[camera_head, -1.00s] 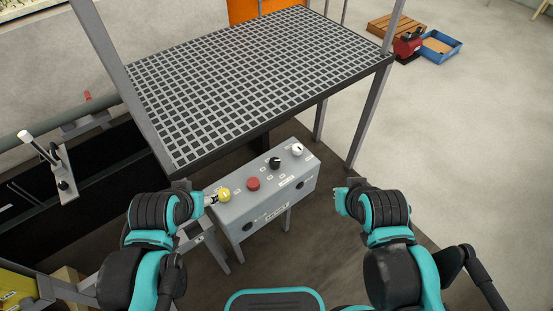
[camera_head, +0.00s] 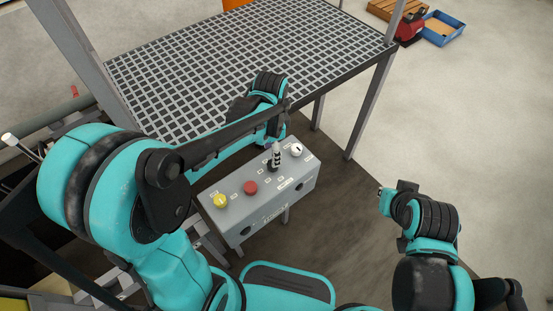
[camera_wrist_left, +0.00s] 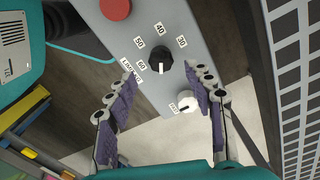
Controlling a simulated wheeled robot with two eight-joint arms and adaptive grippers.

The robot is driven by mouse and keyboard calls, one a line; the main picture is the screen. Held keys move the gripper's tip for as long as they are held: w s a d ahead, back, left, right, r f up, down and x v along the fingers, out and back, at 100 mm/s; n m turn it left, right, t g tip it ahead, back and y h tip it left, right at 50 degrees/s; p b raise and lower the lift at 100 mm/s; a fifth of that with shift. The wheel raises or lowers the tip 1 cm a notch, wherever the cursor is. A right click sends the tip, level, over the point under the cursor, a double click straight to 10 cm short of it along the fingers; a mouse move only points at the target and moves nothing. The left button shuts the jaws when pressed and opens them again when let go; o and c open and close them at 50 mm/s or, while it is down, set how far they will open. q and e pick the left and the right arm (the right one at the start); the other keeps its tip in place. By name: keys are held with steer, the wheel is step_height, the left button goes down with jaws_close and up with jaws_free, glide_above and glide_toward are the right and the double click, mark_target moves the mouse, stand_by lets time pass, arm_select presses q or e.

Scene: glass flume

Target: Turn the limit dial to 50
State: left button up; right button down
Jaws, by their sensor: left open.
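The black limit dial (camera_wrist_left: 158,60) is on the grey control box, between a red button and a white knob, in the left wrist view. Tags reading 30, 40, 50 and 60 surround part of it. A white mark shows on its lower side in that view. My left gripper (camera_wrist_left: 162,108) is open and empty, its two purple-padded fingers apart on either side, a little short of the dial. In the head view the left gripper (camera_head: 275,157) is over the dial and largely hides it. My right gripper (camera_head: 384,200) is off to the right, away from the box; its jaws are unclear.
The control box (camera_head: 240,215) also carries a yellow button (camera_head: 220,201), a red button (camera_head: 250,187) and a white knob (camera_head: 296,150). A grated platform (camera_head: 200,70) stands behind it, with its frame edge and posts close to my left arm.

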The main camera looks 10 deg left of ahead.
arm_select(q)
step_height(320, 180, down, 6)
steer(key=shift+b, duration=1)
steer(key=c, duration=1.2)
